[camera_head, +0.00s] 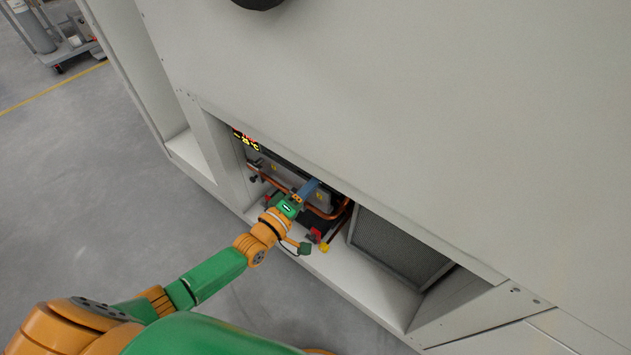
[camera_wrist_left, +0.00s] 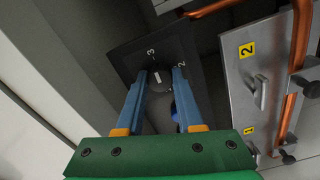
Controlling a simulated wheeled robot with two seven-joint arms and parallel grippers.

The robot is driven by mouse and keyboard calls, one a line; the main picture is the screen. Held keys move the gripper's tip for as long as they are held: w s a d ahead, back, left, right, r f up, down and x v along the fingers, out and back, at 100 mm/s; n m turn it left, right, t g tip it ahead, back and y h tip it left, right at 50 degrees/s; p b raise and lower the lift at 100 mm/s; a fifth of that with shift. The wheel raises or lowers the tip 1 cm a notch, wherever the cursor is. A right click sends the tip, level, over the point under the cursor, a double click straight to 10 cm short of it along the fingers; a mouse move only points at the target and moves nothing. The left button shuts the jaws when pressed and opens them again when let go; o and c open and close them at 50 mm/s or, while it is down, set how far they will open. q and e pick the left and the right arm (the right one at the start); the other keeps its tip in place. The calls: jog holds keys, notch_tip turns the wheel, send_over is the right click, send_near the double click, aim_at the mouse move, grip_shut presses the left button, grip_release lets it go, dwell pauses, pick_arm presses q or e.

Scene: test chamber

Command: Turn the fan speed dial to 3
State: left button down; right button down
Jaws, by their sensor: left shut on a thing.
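The fan speed dial (camera_wrist_left: 158,85) is a dark round knob with a white pointer mark, on a dark plate (camera_wrist_left: 126,62) in the left wrist view. A white 3 and a white 2 are printed on the plate beyond it. The pointer mark leans up toward the 3; its exact alignment is hard to tell. My left gripper (camera_wrist_left: 160,76) has its blue fingers on both sides of the dial, shut on it. In the head view my left gripper (camera_head: 312,185) reaches into the cabinet opening, and the dial is hidden there. My right gripper is not in view.
A grey panel (camera_wrist_left: 240,95) with small levers and yellow labels 2 and 1 stands to the right, beside copper pipes (camera_wrist_left: 292,75).

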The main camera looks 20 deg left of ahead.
pick_arm(q)
jog(key=shift+n, duration=0.3)
dwell(0.4)
jog(key=c, duration=0.5)
grip_release()
jog(key=shift+c, duration=0.2)
jog(key=shift+s, duration=0.1)
jog(key=p+v, duration=0.1)
jog(key=v, duration=0.6)
